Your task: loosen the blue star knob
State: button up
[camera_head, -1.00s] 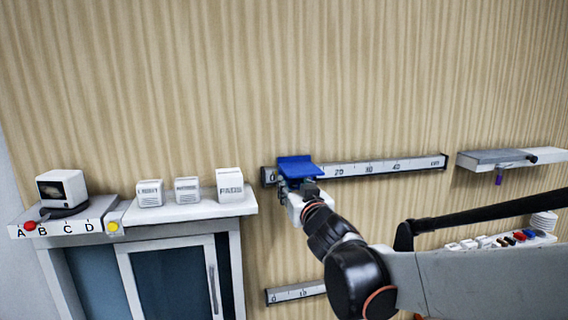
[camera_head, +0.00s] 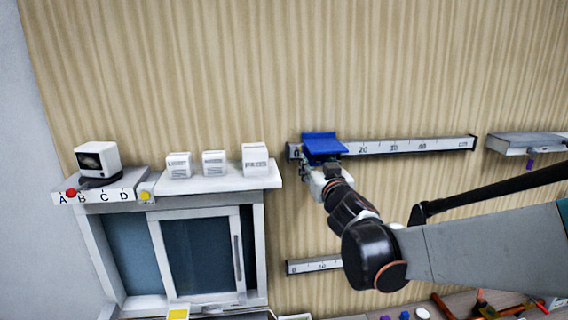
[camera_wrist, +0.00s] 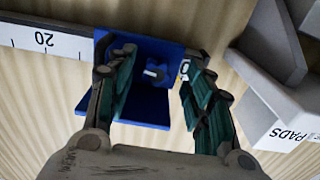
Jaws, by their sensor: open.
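A blue carriage (camera_head: 322,146) with a shelf-like plate sits near the zero end of the upper wall rail (camera_head: 400,147). In the wrist view the carriage (camera_wrist: 148,104) has a small blue knob (camera_wrist: 153,72) on its face; its star shape is too small to make out. The knob is hidden in the head view. My gripper (camera_wrist: 162,58) is open, with its two fingers on either side of the knob in the picture and apart from it. In the head view my gripper (camera_head: 308,172) is just below the carriage.
A shelf (camera_head: 225,183) with white boxes, one marked PADS (camera_head: 255,160), is left of the rail; it looms close at right in the wrist view (camera_wrist: 270,95). A lower rail (camera_head: 315,266) runs beneath. A grey wall shelf (camera_head: 520,145) is at right.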

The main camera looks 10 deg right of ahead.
jog(key=shift+w, duration=0.15)
jog(key=shift+c, duration=0.4)
jog(key=shift+d, duration=0.1)
jog(key=c, duration=1)
jog(key=shift+s+a+r+n+b, duration=0.1)
jog(key=shift+s+n+b, duration=0.2)
jog(key=shift+n, duration=0.5)
jog(key=shift+s+a+r+n+b, duration=0.1)
jog(key=shift+n+b, duration=0.25)
jog(key=shift+n, duration=0.45)
jog(key=shift+c, duration=0.2)
